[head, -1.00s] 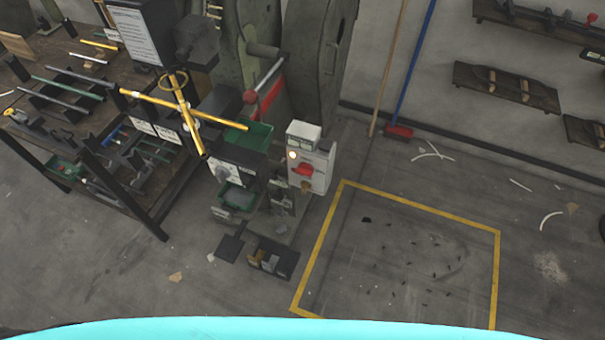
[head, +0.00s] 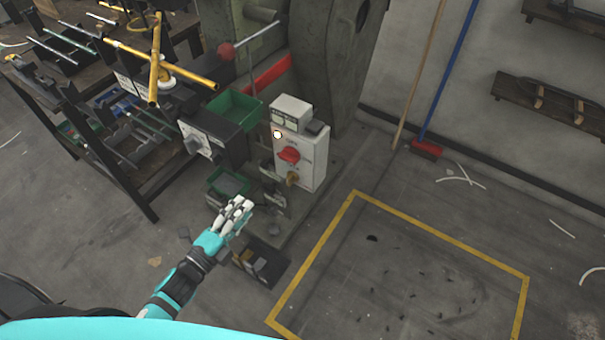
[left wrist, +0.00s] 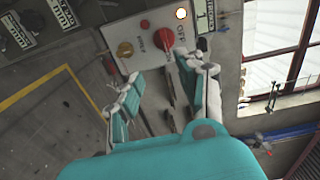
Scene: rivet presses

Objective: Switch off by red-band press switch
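The press with the red band (head: 268,75) stands at the upper middle of the head view. On its front is a pale switch box (head: 312,160) with a red rotary knob (head: 289,155), a brass-coloured knob (head: 292,178) below it and a lit lamp (head: 277,134). My left gripper (head: 240,205) is below and left of the box, apart from it. In the left wrist view the red knob (left wrist: 164,39) shows beyond the parted fingers of the open, empty left gripper (left wrist: 164,68), with an OFF label beside it. My right gripper is not in view.
Green bins (head: 233,108) and a dark control box (head: 213,137) sit left of the switch box. A dark tray (head: 262,262) is on the floor. The yellow-outlined floor area (head: 400,270) is largely clear.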

